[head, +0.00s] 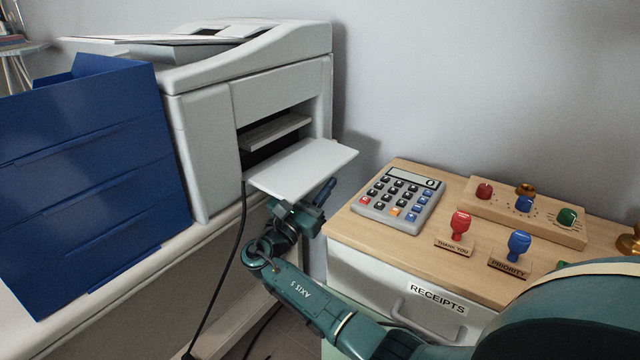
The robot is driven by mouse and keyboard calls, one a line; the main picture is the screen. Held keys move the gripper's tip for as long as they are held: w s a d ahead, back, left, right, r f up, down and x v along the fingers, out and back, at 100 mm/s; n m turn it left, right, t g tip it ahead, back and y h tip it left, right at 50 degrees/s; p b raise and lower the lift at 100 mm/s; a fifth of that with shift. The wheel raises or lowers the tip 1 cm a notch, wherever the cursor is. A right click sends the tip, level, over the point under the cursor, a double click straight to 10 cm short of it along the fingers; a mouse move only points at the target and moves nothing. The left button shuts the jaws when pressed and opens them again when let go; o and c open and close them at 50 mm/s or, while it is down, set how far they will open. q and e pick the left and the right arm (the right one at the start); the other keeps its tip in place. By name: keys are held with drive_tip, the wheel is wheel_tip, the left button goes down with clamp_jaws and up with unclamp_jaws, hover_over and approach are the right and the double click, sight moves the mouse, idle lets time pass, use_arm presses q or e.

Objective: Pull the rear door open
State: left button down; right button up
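The light grey printer (209,115) stands on a white surface at the upper left. On its side facing right, a pale flat panel, which looks like the rear door (302,167), sticks out nearly level below a dark opening. A grey ledge (275,132) shows inside the opening. My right gripper (322,193) is just below the door's outer edge, near its front right corner. The door hides part of it, so I cannot tell if it touches the door or how far its fingers are apart. My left gripper is not in view.
A blue drawer unit (92,180) stands left of the printer. A black cable (238,240) hangs below the door. On the right, a wooden-topped cabinet (372,238) carries a calculator (400,195), a red stamp (459,225), a blue stamp (518,244) and a knob board (490,211).

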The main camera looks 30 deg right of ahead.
drive_tip(key=shift+c, duration=0.3)
clamp_jaws()
